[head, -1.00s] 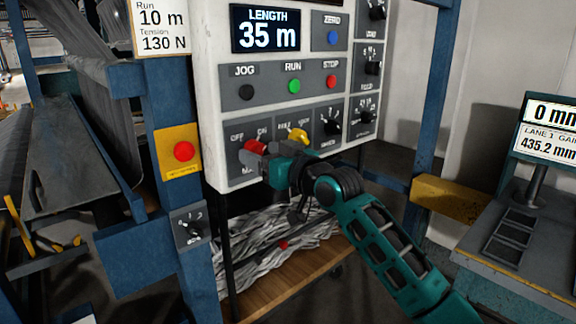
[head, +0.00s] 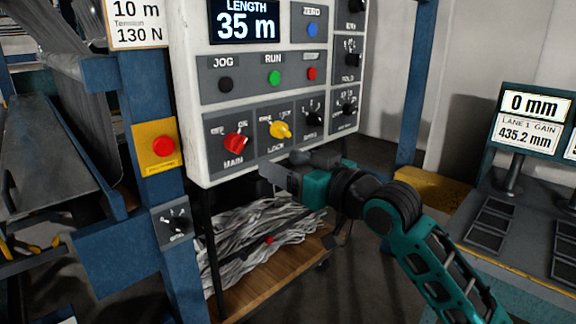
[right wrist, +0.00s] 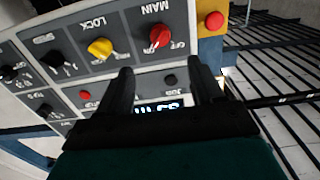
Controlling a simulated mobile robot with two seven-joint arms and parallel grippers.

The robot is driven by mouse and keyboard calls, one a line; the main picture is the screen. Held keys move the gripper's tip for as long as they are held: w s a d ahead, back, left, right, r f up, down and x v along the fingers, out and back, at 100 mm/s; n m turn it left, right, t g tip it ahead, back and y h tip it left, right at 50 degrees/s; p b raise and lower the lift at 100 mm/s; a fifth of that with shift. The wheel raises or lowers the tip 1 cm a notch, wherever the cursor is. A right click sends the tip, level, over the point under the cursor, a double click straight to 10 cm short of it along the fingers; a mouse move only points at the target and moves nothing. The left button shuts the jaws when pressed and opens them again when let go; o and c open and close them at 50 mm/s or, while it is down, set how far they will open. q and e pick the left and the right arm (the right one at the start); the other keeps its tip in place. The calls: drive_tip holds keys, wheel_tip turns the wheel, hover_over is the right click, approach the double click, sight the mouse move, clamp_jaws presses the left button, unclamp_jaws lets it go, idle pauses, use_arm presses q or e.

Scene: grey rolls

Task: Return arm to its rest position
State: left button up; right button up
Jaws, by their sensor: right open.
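My right arm, teal and black, comes in from the lower right in the head view. Its gripper (head: 287,172) hangs just in front of the lower edge of the white control panel (head: 185,95), below the red MAIN knob (head: 236,142) and the yellow LOCK knob (head: 280,130). In the right wrist view the two black fingers (right wrist: 157,88) stand apart with nothing between them. The MAIN knob (right wrist: 160,37) and LOCK knob (right wrist: 100,48) lie beyond the fingertips, apart from them. My left gripper is not in view.
A blue post with a red button on a yellow plate (head: 162,146) stands left of the panel. Below the panel is a wooden shelf (head: 262,290) with grey scrap strips. A console with displays (head: 530,115) stands at the right. Floor shows between panel and console.

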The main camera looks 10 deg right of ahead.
drive_tip(key=s+d+f+m+h, duration=0.2)
drive_tip(key=s+f+h, duration=0.15)
drive_tip(key=f, duration=0.85)
drive_tip(key=s+d+f+m+h, duration=0.2)
drive_tip(key=s+d+f, duration=0.15)
drive_tip(key=f, duration=0.85)
drive_tip(key=s+d+f+g+h, duration=0.1)
drive_tip(key=s+d+f+g, duration=0.1)
drive_tip(key=s+f, duration=0.6)
drive_tip(key=s+d+f+g+h, duration=0.1)
drive_tip(key=s+d+f+h, duration=0.1)
drive_tip(key=s+f, duration=0.6)
drive_tip(key=shift+s+g, duration=0.4)
drive_tip(key=shift+s, duration=0.6)
